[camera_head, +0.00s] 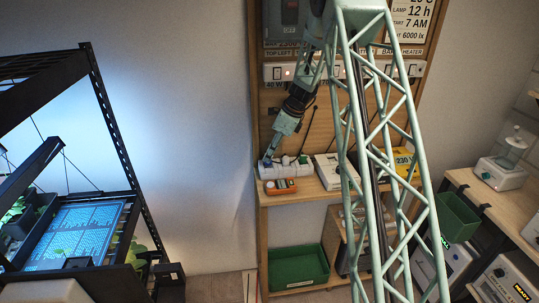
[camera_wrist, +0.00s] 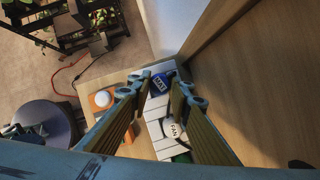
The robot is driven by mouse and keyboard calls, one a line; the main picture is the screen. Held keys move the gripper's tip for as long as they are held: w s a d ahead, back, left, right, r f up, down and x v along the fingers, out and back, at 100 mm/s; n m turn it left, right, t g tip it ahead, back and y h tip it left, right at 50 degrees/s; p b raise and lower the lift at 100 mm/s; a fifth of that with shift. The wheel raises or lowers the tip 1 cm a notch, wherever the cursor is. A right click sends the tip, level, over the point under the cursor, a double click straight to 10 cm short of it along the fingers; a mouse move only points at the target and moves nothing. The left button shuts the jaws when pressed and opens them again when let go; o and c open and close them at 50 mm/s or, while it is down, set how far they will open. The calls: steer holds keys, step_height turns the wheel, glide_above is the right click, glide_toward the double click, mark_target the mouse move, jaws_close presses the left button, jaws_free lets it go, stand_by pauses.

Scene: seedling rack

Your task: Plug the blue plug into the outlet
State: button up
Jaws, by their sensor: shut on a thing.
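The blue plug (camera_wrist: 160,84), with a MAT label on top, is between the fingertips of my gripper (camera_wrist: 159,92) in the wrist view. My gripper is shut on it. In the head view my gripper (camera_head: 267,158) points down at the left end of a white outlet strip (camera_head: 288,171) on the wooden shelf. The strip also shows below the plug in the wrist view (camera_wrist: 155,113). The plug is over the strip's end; I cannot tell whether its pins are in a socket. A white plug labelled FAN (camera_wrist: 173,130) and a green part (camera_wrist: 182,157) are further along the strip.
An orange device (camera_head: 280,186) lies in front of the strip. A white box (camera_head: 328,172) and a yellow 230 V sign (camera_head: 404,162) are to the right. The wooden back panel (camera_head: 318,120) rises behind the shelf. A green crate (camera_head: 299,268) stands below.

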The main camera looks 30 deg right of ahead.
steer(key=shift+f, duration=0.8)
steer(key=shift+f+b, duration=0.15)
steer(key=shift+b, duration=0.15)
steer(key=o, duration=1)
steer(key=shift+c, duration=0.2)
steer(key=v, duration=1.2)
